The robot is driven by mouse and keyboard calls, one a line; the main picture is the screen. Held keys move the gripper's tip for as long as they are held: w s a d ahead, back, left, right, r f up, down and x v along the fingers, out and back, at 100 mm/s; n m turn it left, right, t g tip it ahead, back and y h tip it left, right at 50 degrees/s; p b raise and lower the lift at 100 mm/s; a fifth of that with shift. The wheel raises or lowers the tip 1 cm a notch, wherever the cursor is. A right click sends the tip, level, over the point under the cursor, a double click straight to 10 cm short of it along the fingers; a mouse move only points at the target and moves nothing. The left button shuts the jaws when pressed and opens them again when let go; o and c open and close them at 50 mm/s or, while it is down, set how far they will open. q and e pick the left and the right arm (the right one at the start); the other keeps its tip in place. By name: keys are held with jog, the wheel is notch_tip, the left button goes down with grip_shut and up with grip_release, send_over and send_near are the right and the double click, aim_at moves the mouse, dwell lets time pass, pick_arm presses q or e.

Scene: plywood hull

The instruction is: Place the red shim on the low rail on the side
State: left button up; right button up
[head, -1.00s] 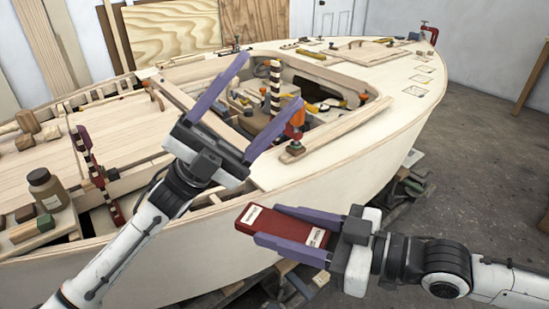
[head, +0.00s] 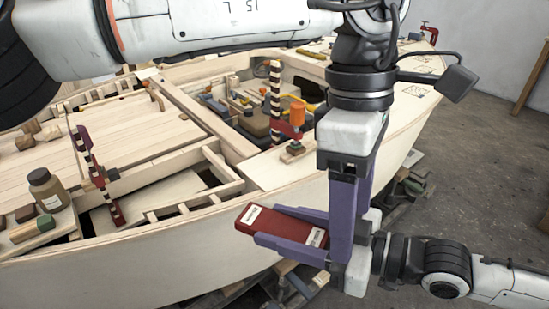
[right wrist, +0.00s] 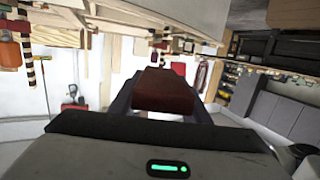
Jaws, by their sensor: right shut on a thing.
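The red shim (head: 283,229), a flat dark red block with white labels, is held outside the near side of the hull (head: 150,258). My right gripper (head: 278,228) is shut on it, one purple finger along each side. The right wrist view shows the shim (right wrist: 165,92) end-on between the fingers. My left gripper (head: 345,262) points down in front of my right gripper; its fingers overlap in view, so its opening is unclear. A pale wooden rail (head: 180,210) with short ribs runs along the hull's near edge; I cannot tell whether it is the low rail.
A brown jar (head: 47,190) and a red striped clamp (head: 97,175) are at left. Open floor (head: 480,190) lies to the right.

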aim_at(246, 212)
pick_arm(q)
jog(key=w+a+r+t+y, duration=0.35)
jog(key=w+a+y, duration=0.2)
jog(key=a, duration=0.45)
jog(key=shift+n+h, duration=0.25)
jog(key=shift+n, duration=0.05)
jog(key=x, duration=0.8)
jog(key=w+x, duration=0.1)
jog(key=x, duration=0.3)
jog(key=shift+w+d, duration=0.15)
jog(key=shift+c, duration=0.5)
jog(key=c, duration=1.1)
jog(key=shift+r, duration=0.1)
pick_arm(e)
jog(key=o, duration=1.2)
jog(key=shift+d, duration=0.1)
